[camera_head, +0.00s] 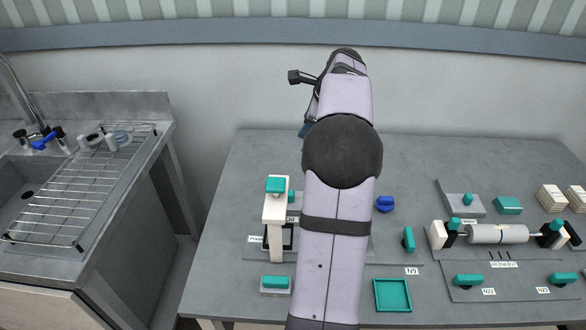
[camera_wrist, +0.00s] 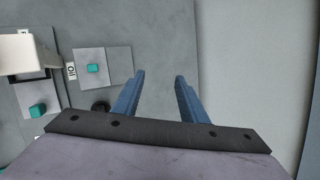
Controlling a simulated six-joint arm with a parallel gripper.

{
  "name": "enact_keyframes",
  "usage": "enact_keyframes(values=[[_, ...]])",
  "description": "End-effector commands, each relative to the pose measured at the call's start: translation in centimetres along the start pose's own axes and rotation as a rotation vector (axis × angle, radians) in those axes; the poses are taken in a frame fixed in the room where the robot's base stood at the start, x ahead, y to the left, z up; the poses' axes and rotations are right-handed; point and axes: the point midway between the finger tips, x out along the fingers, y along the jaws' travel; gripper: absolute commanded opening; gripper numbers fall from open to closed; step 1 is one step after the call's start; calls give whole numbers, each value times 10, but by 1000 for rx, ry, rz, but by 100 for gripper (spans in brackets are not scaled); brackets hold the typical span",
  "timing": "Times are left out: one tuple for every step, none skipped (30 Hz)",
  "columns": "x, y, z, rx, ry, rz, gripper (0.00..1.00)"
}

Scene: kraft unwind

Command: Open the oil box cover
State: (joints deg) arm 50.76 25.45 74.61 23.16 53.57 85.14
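The oil box shows in the wrist view as a grey square cover (camera_wrist: 110,72) with a teal knob (camera_wrist: 93,68) on it and an "Oil" label beside it. The cover lies flat and looks closed. In the head view my arm hides most of the box; a teal knob (camera_head: 291,196) shows just left of the arm. My gripper (camera_wrist: 159,78) is open and empty, its two blue fingers apart, to the right of the cover in the wrist view. In the head view the fingers are mostly hidden behind my arm.
A white press-like stand (camera_head: 275,225) with a teal top is left of the box. A blue knob (camera_head: 385,203), a teal tray (camera_head: 393,295) and a roller (camera_head: 498,233) are to the right. A sink and wire rack (camera_head: 85,190) are far left. The rear table is clear.

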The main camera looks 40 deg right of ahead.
Motion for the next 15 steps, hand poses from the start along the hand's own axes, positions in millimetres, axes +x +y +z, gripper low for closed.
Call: enact_keyframes(values=[[-21, -20, -22, -20, 44, -8, 39], [-24, -24, -34, -35, 66, -3, 39], [-23, -23, -46, -52, 83, 23, 39], [-16, -15, -49, -61, 82, 62, 39], [-7, -4, -51, -67, 77, 105, 39], [5, 13, -51, -72, 62, 171, 39], [13, 26, -49, -74, 49, 217, 39], [20, 39, -48, -75, 36, 262, 39], [28, 56, -46, -76, 19, 317, 39], [32, 66, -45, -76, 7, 353, 39], [36, 76, -44, -78, -4, 384, 39], [41, 88, -42, -78, -17, 422, 39], [44, 95, -42, -78, -26, 445, 39], [46, 102, -41, -78, -34, 464, 39], [48, 108, -40, -78, -42, 484, 39]])
